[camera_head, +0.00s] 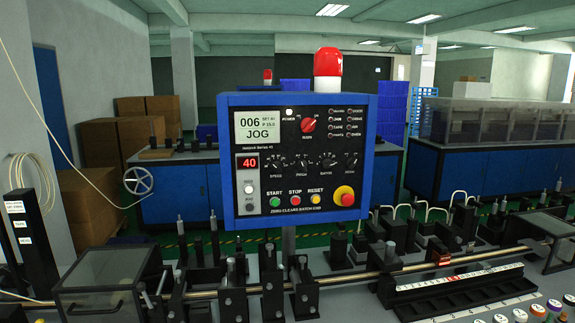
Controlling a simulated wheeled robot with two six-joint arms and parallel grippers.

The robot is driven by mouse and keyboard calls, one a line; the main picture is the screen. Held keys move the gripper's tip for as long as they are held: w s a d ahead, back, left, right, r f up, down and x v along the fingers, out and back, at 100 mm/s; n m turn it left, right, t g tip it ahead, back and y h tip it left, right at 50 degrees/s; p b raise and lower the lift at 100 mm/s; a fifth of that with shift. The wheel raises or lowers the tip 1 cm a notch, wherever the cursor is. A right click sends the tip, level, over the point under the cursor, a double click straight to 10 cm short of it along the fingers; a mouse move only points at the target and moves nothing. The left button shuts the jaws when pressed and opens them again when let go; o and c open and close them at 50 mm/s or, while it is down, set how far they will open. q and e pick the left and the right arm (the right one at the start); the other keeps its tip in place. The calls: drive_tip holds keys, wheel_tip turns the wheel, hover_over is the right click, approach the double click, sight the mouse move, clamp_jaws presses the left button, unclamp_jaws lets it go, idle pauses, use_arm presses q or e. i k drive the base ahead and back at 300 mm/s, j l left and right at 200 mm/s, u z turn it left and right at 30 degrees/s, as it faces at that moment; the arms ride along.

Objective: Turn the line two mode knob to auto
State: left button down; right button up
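A blue-framed control panel (228,170) with a black face stands upright in the middle of the head view. A red rotary knob (308,125) sits at its upper middle, with small lettering around it that I cannot read clearly. The knob's pointer looks tilted, but its exact setting is too small to tell. To its left a pale display (257,127) reads 006 and JOG. No marking that I can read says which line this panel belongs to. Neither of my grippers is in view.
Below are a red 40 readout (247,163), small black dials, green, red and yellow buttons, and a large red button (344,196) on yellow. A red beacon (327,66) tops the panel. A bench with a metal rod (335,279), clamps and a clear-lidded box (108,275) lies in front.

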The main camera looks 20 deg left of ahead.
sight(351, 163)
drive_tip(key=l+z, duration=0.6)
drive_tip(key=z, duration=0.2)
drive_tip(key=i, duration=0.05)
